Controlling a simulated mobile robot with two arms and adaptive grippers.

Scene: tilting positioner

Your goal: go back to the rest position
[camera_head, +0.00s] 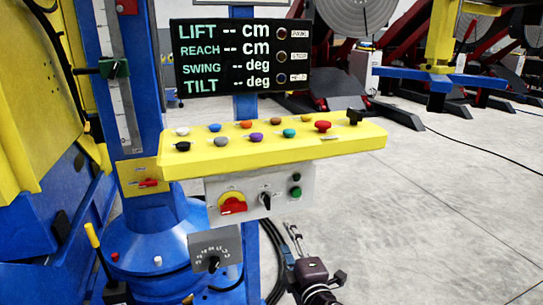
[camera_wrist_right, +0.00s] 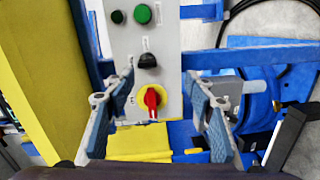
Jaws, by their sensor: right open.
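My right gripper (camera_head: 291,228) is at the lower middle of the head view, below and in front of the grey switch box (camera_head: 285,205), apart from it. In the right wrist view my right gripper (camera_wrist_right: 162,85) has its two fingers spread wide with nothing between them. The red rotary switch (camera_wrist_right: 152,98) on its yellow plate shows in the gap behind the fingers. My left gripper is not in view.
A yellow panel (camera_head: 350,137) carries several coloured knobs. Above it a black display (camera_head: 243,55) shows dashes for lift, reach, swing and tilt. A grey dial plate (camera_head: 214,250) and blue base stand left of my right gripper. Open floor (camera_head: 430,220) lies right.

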